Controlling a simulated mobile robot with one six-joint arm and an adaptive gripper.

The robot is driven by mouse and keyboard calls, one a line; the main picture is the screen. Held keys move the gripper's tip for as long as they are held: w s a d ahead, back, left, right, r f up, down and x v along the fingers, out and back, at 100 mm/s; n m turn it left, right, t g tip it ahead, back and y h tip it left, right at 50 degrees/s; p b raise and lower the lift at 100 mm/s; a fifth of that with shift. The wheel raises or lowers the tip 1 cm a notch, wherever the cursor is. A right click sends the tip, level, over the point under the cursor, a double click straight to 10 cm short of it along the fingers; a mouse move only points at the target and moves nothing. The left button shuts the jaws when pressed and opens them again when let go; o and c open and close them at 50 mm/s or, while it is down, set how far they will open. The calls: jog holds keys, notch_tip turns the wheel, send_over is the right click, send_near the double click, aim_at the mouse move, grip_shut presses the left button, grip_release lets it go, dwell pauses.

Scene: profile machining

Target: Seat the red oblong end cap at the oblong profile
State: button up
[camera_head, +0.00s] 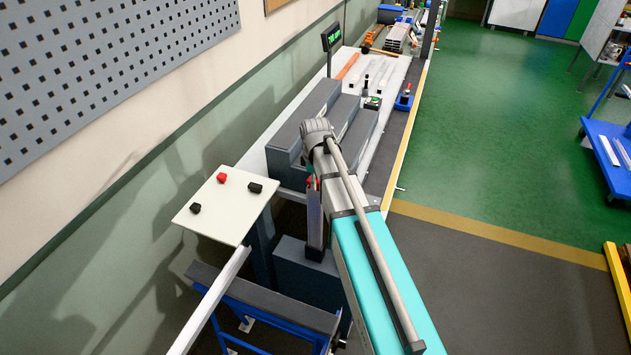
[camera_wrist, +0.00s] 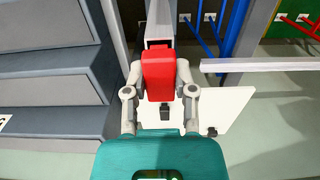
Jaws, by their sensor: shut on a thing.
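In the wrist view my gripper (camera_wrist: 160,78) is shut on a red end cap (camera_wrist: 160,70), with one finger on each side of it. A pale profile (camera_wrist: 159,22) with a dark open end lies just beyond the cap's upper edge. Cap and profile end overlap in this view, and I cannot tell whether they touch. In the head view the profile (camera_head: 314,215) stands upright beside my arm, with a little red at its top.
A white table (camera_head: 239,217) bears another red cap (camera_head: 222,177) and two black caps (camera_head: 255,187) (camera_head: 195,208). A grey stepped block (camera_head: 300,135) stands close behind the profile. A long pale bar (camera_head: 212,300) lies over a blue stand at the front left.

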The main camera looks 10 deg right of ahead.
jog(key=shift+f+b, duration=0.45)
jog(key=shift+f, duration=0.05)
jog(key=o, duration=0.8)
jog(key=shift+r, duration=0.1)
dwell(0.3)
